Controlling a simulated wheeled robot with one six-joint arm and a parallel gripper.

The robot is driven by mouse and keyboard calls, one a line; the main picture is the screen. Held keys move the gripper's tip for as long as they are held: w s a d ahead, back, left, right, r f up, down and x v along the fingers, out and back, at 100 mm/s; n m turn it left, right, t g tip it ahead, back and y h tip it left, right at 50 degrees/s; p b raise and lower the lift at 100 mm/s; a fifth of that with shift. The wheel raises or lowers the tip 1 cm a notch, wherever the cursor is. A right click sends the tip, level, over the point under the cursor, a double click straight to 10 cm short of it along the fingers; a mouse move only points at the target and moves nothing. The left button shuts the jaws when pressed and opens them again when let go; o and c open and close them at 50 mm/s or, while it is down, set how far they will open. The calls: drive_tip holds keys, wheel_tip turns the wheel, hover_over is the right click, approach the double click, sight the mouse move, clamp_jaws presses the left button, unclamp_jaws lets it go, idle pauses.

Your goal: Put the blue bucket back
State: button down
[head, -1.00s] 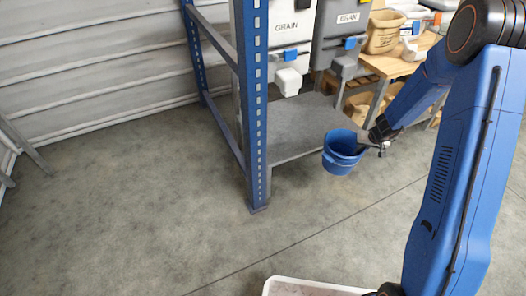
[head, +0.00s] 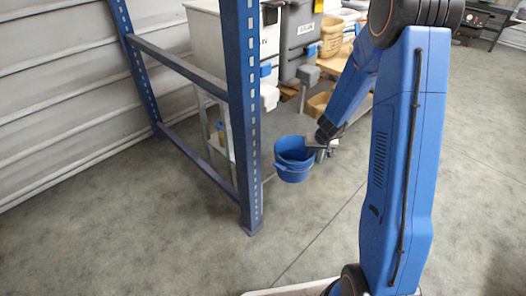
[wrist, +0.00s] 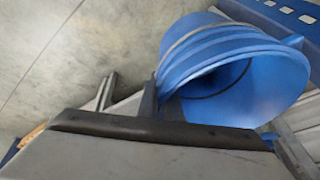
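The blue bucket (head: 294,160) is at the end of my arm, just right of the blue rack post in the head view. It appears clear of the floor, its open top facing up. My gripper (head: 318,146) is at the bucket's right side and appears shut on it; the exact grip is hard to see. In the wrist view the bucket (wrist: 235,75) fills the upper right, its opening partly visible. A grey finger of my gripper (wrist: 148,98) is against its rim. The bucket's underside is hidden there.
The blue rack post (head: 243,120) stands close left of the bucket. Behind it are a low grey shelf (head: 283,122), a white grain bin (head: 215,40), a grey grain bin (head: 298,38) and a wooden table with sacks (head: 332,42). The floor (head: 450,200) at right is clear.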

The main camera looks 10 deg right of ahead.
drive_tip(key=w+a+f, duration=0.3)
drive_tip(key=w+a, duration=0.7)
drive_tip(key=w, duration=0.4)
drive_tip(key=shift+w+a+f, duration=0.2)
drive_tip(key=shift+a+f, duration=0.05)
drive_tip(key=c, duration=1.9)
unclamp_jaws()
drive_tip(key=shift+f, duration=0.1)
drive_tip(key=shift+c, duration=0.2)
drive_tip(key=v, duration=1.2)
drive_tip(key=shift+r, duration=0.2)
